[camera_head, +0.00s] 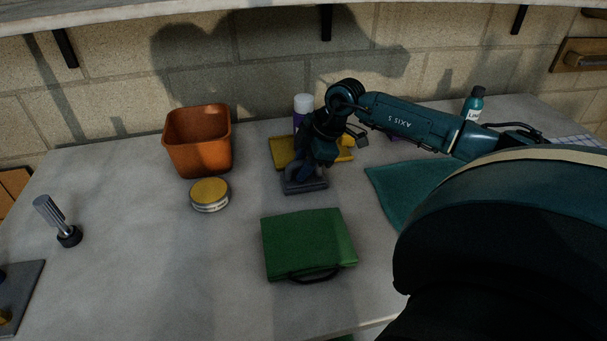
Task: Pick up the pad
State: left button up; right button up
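A small grey-blue block that looks like the pad (305,187) lies on the pale countertop (190,265), a little above the middle of the head view. My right gripper (313,162) points down right over it and covers its upper part. The fingers are dark and blend with the block, so I cannot tell whether they are open or shut, or whether they touch it. My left gripper is not in view.
A yellow tray-like piece (281,150) and a white-capped bottle (303,104) are close behind the gripper. An orange bin (199,142) and a round tin (210,195) stand left, a green case (308,245) in front, a teal cloth (397,190) right.

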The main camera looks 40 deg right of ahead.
grip_shut()
jog(key=shift+r, duration=0.15)
notch_tip(320, 180, up, 10)
jog(key=shift+f, duration=0.1)
dwell(0.6)
jog(key=shift+c, duration=2)
grip_release()
grip_shut()
